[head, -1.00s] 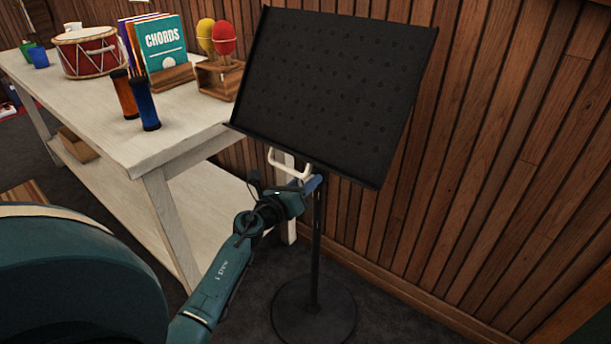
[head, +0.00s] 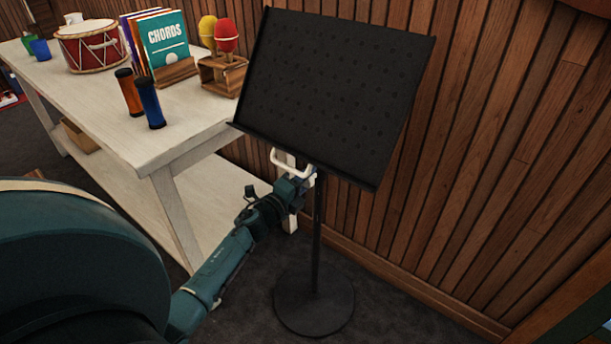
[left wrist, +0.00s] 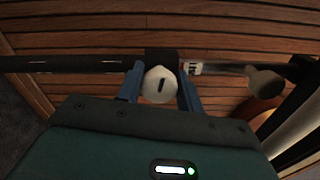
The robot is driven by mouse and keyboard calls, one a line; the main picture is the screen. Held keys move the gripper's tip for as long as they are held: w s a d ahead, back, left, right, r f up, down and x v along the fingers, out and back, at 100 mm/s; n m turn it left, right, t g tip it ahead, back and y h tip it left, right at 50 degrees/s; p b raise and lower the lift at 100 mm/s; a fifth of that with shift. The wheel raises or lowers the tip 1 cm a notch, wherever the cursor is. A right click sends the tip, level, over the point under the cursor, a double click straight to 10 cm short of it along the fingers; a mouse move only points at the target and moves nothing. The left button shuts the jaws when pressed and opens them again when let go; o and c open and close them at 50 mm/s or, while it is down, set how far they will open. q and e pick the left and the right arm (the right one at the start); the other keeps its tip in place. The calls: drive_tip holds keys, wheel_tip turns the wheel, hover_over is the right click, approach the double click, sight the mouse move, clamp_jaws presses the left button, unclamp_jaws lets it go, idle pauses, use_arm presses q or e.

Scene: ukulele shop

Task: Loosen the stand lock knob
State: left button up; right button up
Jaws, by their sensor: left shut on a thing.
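A black music stand has a tilted desk (head: 335,95), a thin upright pole (head: 318,240) and a round base (head: 313,300) on the floor. In the left wrist view, the pale lock knob (left wrist: 160,85) with a dark mark sits on the black collar (left wrist: 161,55) of the pole. The blue fingers of my left gripper (left wrist: 161,90) are shut on the knob, one at each side. In the head view my left gripper (head: 309,180) is at the pole just below the desk, and the knob is hidden there. My right gripper is in neither view.
A white table (head: 195,148) stands left of the stand, bearing a drum (head: 92,47), a chords book (head: 165,45), shakers (head: 151,103) and maracas (head: 227,38). A cream loop-shaped piece (head: 291,165) is beside my gripper. A wood-panelled wall (head: 480,170) is close behind the stand.

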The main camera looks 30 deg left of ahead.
use_arm(q)
drive_tip(key=shift+n+p, duration=0.35)
drive_tip(key=shift+n, duration=1.05)
drive_tip(key=shift+f+n+p, duration=0.1)
drive_tip(key=shift+n+p, duration=0.2)
drive_tip(key=shift+n, duration=0.3)
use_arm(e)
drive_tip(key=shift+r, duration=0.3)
use_arm(q)
drive_tip(key=o, duration=1)
drive_tip(key=shift+c, duration=0.2)
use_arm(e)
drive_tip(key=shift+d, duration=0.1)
use_arm(q)
drive_tip(key=s+a+p, duration=0.1)
drive_tip(key=s, duration=1.2)
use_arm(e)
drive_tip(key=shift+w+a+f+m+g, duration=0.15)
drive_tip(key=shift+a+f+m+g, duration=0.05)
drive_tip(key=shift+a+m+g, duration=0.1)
